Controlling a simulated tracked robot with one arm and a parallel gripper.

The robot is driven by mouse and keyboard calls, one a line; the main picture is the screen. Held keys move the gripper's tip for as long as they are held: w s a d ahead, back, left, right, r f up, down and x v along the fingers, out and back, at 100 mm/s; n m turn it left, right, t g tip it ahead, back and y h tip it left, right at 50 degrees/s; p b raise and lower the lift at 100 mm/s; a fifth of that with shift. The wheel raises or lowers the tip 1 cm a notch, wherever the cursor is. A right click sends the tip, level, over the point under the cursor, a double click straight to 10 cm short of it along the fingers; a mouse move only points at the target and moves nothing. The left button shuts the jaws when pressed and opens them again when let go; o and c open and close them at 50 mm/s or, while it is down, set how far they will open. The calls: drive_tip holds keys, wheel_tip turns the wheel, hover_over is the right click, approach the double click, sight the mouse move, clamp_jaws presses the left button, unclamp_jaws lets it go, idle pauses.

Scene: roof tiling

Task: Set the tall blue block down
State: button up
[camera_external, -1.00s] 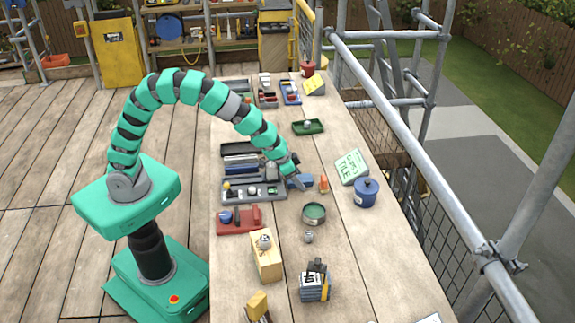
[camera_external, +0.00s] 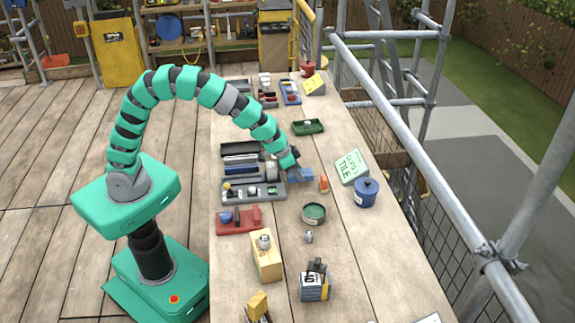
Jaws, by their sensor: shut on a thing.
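My gripper (camera_external: 297,174) is at the lower end of my arm, over the middle of the long wooden bench. It is shut on the blue block (camera_external: 306,174), which shows as a small blue shape beyond the fingers. The block seems to be just above the bench top, but I cannot tell the exact gap. Part of the block is hidden by the gripper.
A small orange piece (camera_external: 323,184) stands close to the right of the block. A grey tray (camera_external: 232,197) lies left, a green round tin (camera_external: 314,214) in front. A TILE sign (camera_external: 352,167) and a blue pot (camera_external: 366,193) stand right. The bench (camera_external: 345,250) is clear nearer the front right.

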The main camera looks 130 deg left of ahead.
wheel_tip(320, 180, up, 7)
drive_tip(key=shift+p, duration=0.4)
drive_tip(key=w+d+m+t+h, duration=0.1)
drive_tip(key=d+m, duration=0.3)
drive_tip(key=d, duration=1.5)
drive_tip(key=w+d+r+m+h, duration=0.1)
drive_tip(key=d+m, duration=0.4)
drive_tip(key=d, duration=1.4)
drive_tip(key=shift+w+d+r+t+h, duration=0.25)
drive_tip(key=shift+w+t+h, duration=0.15)
drive_tip(key=shift+w+h, duration=0.5)
drive_tip(key=shift+s, duration=0.2)
drive_tip(key=s+a+f+n+g+y+b, duration=0.1)
drive_tip(key=s+a+n, duration=0.15)
drive_tip(key=a, duration=1.15)
drive_tip(key=s+a+n+y, duration=0.15)
drive_tip(key=a+n, duration=0.25)
drive_tip(key=a, duration=0.9)
drive_tip(key=s+a+f+n+g+y+b, duration=0.1)
drive_tip(key=s+a+n, duration=0.15)
drive_tip(key=a, duration=1.15)
drive_tip(key=f, duration=0.3)
drive_tip(key=f+b, duration=0.1)
drive_tip(key=f, duration=0.5)
drive_tip(key=shift+w+d+f+b, duration=0.1)
drive_tip(key=shift+w+d+b, duration=0.15)
drive_tip(key=shift+w+b, duration=0.15)
drive_tip(key=shift+f, duration=0.1)
